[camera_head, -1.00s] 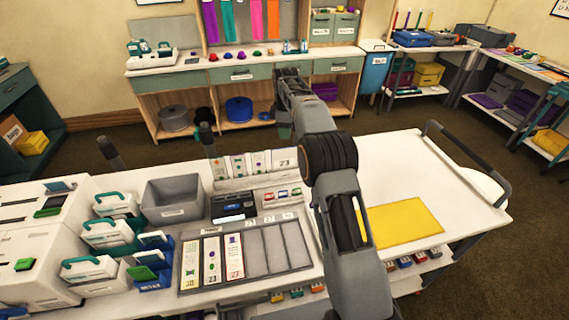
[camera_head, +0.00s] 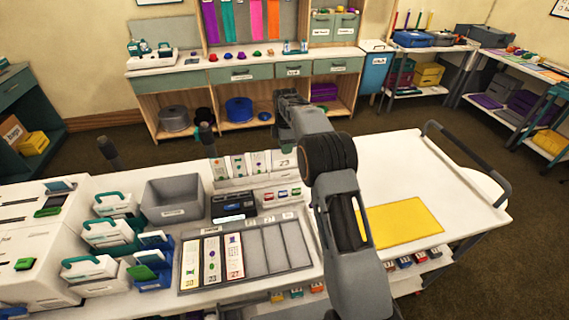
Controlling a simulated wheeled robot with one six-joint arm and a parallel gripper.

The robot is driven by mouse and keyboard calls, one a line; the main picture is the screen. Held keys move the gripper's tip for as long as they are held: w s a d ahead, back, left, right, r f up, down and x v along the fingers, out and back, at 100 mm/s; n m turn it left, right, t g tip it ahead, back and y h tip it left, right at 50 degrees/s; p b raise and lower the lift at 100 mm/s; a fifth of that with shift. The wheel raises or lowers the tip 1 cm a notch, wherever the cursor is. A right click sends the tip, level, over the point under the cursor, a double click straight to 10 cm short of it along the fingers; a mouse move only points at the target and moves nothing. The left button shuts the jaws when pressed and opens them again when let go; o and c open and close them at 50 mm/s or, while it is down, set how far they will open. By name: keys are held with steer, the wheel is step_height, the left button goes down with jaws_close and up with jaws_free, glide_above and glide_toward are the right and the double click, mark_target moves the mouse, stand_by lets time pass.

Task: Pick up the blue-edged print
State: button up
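My arm reaches over the white bench from the front. My gripper (camera_head: 286,143) is at its far end, near the back edge, mostly behind the arm's own links; its fingers cannot be made out. Several narrow prints (camera_head: 238,166) stand in a rack (camera_head: 236,182) at the back of the bench, left of my gripper. More prints (camera_head: 212,260) lie in the left slots of a grey tray (camera_head: 248,290); its right slots are empty. A small black device (camera_head: 233,205) shows some blue between rack and tray. I cannot tell which print is blue-edged.
A grey bin (camera_head: 173,200), teal-handled boxes (camera_head: 108,233) and white machines (camera_head: 40,245) crowd the left of the bench. A yellow sheet (camera_head: 402,222) lies on the right, with clear bench behind it. A dark rail (camera_head: 470,150) edges the right end.

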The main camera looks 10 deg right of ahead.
mark_target(285, 163)
step_height(285, 163, down, 5)
steer(key=shift+w+a+f+p, duration=0.1)
steer(key=shift+w+p, duration=0.05)
steer(key=shift+p, duration=0.6)
steer(key=shift+c, duration=0.4)
jaws_close()
